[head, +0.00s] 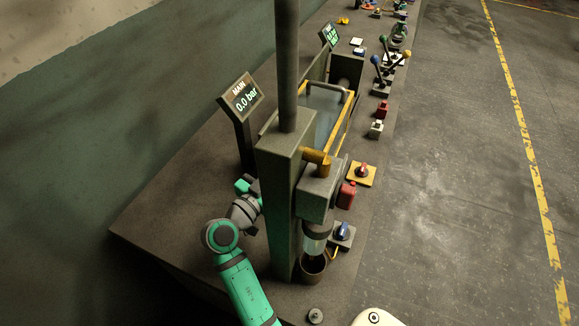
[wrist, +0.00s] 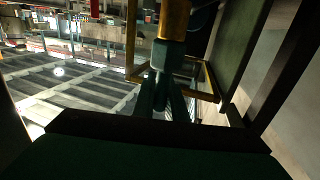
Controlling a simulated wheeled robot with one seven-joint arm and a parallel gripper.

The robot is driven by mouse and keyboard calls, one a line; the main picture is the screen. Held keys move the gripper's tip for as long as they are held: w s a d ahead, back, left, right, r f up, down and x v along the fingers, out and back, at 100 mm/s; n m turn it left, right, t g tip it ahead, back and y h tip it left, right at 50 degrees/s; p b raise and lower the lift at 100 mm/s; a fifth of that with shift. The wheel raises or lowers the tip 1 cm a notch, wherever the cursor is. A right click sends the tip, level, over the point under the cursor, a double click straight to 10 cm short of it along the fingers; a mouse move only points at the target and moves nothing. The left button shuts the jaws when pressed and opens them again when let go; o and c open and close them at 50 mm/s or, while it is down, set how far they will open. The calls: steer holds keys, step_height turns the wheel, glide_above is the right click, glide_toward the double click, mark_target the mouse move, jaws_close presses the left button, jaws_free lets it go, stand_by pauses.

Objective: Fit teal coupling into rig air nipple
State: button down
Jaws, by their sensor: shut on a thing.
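In the wrist view, my gripper (wrist: 164,88) is shut on a dark teal piece, the teal coupling (wrist: 168,55), at the fingertips. A yellow-brass cylinder (wrist: 174,18) lines up just beyond the coupling and looks like the air nipple. I cannot tell whether the two touch or how deep any fit is. In the head view, my wrist is left of the rig's grey post (head: 285,180), and the post hides my fingers and the coupling. A brass stub (head: 317,157) sticks out of the post's right side; I cannot tell whether it is the same part.
A display reading 0.0 bar (head: 241,97) stands left of the post. A yellow-edged frame (head: 340,120) lies behind it. The bench's left side is clear.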

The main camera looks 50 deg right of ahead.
stand_by(0.3)
steer(key=shift+a+f, duration=0.15)
steer(key=shift+f, duration=1.8)
steer(key=shift+f, duration=0.15)
steer(key=shift+f, duration=0.4)
steer(key=shift+f, duration=0.3)
steer(key=shift+f, duration=0.85)
steer(key=c, duration=1.7)
jaws_free()
